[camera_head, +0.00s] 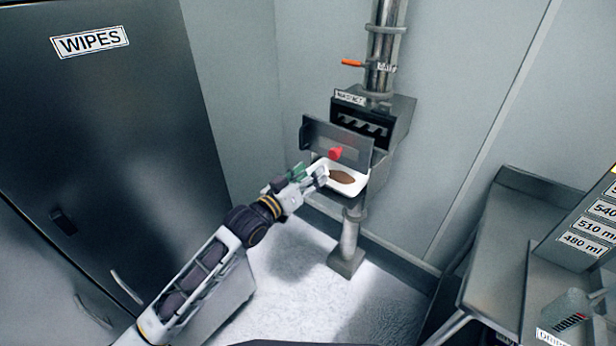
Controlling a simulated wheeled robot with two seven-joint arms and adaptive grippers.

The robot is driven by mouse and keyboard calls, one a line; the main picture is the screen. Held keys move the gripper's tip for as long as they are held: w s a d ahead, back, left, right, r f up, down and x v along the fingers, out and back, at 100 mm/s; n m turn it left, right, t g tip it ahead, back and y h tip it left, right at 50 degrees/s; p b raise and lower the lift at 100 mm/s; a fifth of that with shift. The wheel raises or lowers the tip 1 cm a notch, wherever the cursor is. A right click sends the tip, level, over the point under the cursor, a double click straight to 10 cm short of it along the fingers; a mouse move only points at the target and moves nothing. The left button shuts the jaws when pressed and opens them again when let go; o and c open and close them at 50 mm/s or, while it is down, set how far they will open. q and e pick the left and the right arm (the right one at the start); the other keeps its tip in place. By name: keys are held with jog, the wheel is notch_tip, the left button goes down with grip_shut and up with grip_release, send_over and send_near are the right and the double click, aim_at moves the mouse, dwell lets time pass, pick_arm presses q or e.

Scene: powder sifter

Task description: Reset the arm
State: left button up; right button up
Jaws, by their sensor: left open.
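My left arm reaches in from the lower left, and my left gripper (318,177) is open at the front left edge of the sifter. The sifter (396,115) is a metal unit on a pipe against the back wall. Its flap (318,135), with a red knob (335,153), stands raised. Below the flap, a white tray (328,165) holds a patch of brown powder (342,176). The gripper's tips are close to the tray's left end; I cannot tell whether they touch it. My right gripper is not in view.
A dark cabinet (110,130) labelled WIPES fills the left side. A metal table (500,235) stands at the right, with a block of ml labels (590,230) and a grey container (568,308) on it. A valve with an orange handle (352,63) is on the pipe. The floor between is clear.

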pick_arm(q)
jog(key=shift+s+a, duration=0.15)
jog(key=shift+s, duration=0.05)
jog(key=shift+r+m, duration=0.1)
jog(key=shift+m, duration=0.3)
dwell(0.3)
